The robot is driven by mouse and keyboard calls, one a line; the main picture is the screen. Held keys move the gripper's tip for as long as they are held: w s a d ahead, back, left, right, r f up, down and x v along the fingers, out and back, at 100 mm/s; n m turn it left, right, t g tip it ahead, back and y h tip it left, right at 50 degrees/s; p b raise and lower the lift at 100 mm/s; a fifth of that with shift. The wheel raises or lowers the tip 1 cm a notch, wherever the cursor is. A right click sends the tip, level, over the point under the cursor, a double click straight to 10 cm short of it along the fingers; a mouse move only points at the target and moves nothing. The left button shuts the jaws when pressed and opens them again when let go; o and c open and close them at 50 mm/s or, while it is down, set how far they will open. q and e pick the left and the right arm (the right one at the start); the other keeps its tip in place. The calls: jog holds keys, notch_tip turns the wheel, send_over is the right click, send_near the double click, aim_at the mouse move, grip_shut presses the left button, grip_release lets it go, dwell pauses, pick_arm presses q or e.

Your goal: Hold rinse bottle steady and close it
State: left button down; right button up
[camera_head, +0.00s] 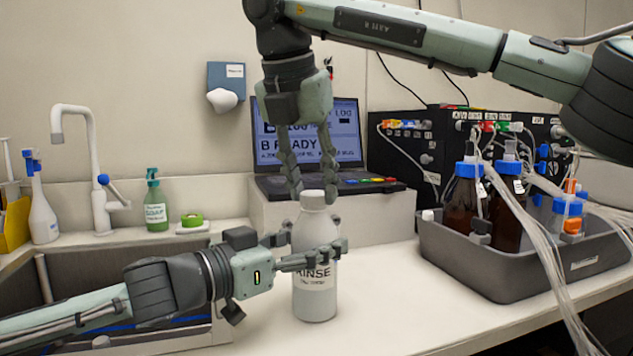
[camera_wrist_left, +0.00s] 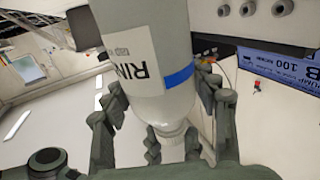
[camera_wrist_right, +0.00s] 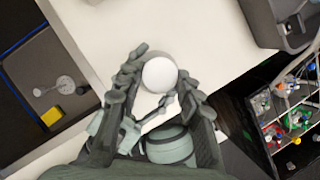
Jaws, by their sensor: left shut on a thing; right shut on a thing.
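The white rinse bottle (camera_head: 315,290) stands upright on the counter in the head view, its label reading RINSE. My left gripper (camera_head: 342,250) is shut around its body from the left, just above the label. The bottle (camera_wrist_left: 150,65) also shows between the left gripper's fingers (camera_wrist_left: 160,125) in the left wrist view. The white cap (camera_head: 312,199) is on top of the bottle. My right gripper (camera_head: 316,197) comes down from above with its fingers on both sides of the cap. In the right wrist view the round cap (camera_wrist_right: 159,75) sits between the right gripper's fingertips (camera_wrist_right: 158,80).
A grey tray (camera_head: 470,272) with brown bottles and tubing stands on the right. A laptop (camera_head: 345,140) on a white block is behind the bottle. A sink (camera_head: 60,260) with a tap (camera_head: 97,180) is at the left. Counter around the bottle's right side is clear.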

jog(key=m, duration=0.2)
jog(key=m+g+h, duration=0.1)
jog(key=m, duration=0.1)
jog(key=m+h, duration=0.1)
jog(key=m, duration=0.1)
jog(key=shift+w+a+m+g, duration=0.2)
jog(key=shift+a+m+g, duration=0.1)
jog(key=shift+a, duration=0.05)
jog(key=shift+f+m+g, duration=0.1)
jog(key=shift+m+g, duration=0.3)
jog(key=shift+m, duration=0.6)
jog(key=shift+m+g, duration=0.3)
jog(key=shift+m, duration=0.7)
jog(key=shift+w, duration=0.1)
jog(key=o, duration=0.8)
jog(key=shift+r, duration=2.35)
jog(key=shift+c, duration=0.4)
